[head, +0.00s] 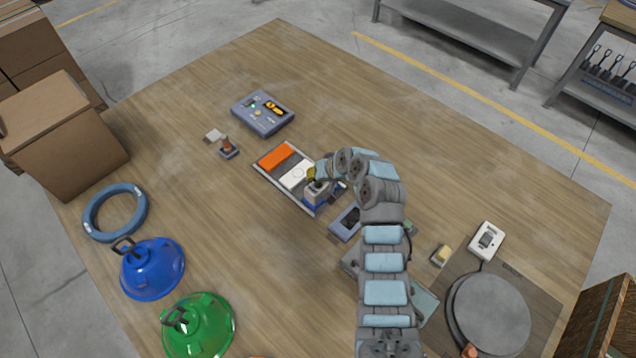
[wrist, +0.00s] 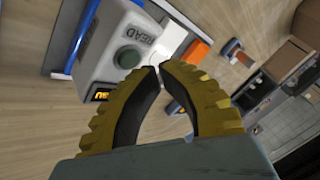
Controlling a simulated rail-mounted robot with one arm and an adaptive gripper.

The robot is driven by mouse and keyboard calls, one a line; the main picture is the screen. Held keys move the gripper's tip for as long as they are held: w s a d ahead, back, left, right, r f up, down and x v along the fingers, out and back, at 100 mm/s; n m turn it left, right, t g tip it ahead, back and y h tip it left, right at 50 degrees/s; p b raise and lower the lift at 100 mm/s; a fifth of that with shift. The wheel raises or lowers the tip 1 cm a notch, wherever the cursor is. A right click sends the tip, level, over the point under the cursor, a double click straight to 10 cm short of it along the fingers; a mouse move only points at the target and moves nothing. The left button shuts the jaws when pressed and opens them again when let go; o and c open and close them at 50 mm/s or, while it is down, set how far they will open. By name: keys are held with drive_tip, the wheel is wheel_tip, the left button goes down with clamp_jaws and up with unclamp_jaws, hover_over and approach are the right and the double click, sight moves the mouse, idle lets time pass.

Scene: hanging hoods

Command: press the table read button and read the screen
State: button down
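A pale grey box (wrist: 115,50) marked READ fills the upper left of the wrist view. A dark green round button (wrist: 127,58) sits on its face. A small dark screen (wrist: 100,95) with orange characters shows at its lower edge, partly behind my finger; I cannot read it. In the head view the box (head: 316,195) stands at the right end of a tray, largely covered by my gripper (head: 311,174). In the wrist view my gripper (wrist: 160,68) has its yellow fingertips together, beside the button; I cannot tell whether they touch it. Nothing is between the fingers.
The tray (head: 262,174) holds an orange block (head: 276,155) and a white block (head: 296,174). Behind it are a blue-grey panel (head: 262,113) and a small stamp-like thing (head: 227,148). Blue (head: 152,268) and green (head: 198,325) hoods lie at left. The far tabletop is clear.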

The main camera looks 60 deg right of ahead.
drive_tip(key=shift+r, duration=0.1)
drive_tip(key=shift+r+p, duration=1.6)
drive_tip(key=shift+r, duration=0.9)
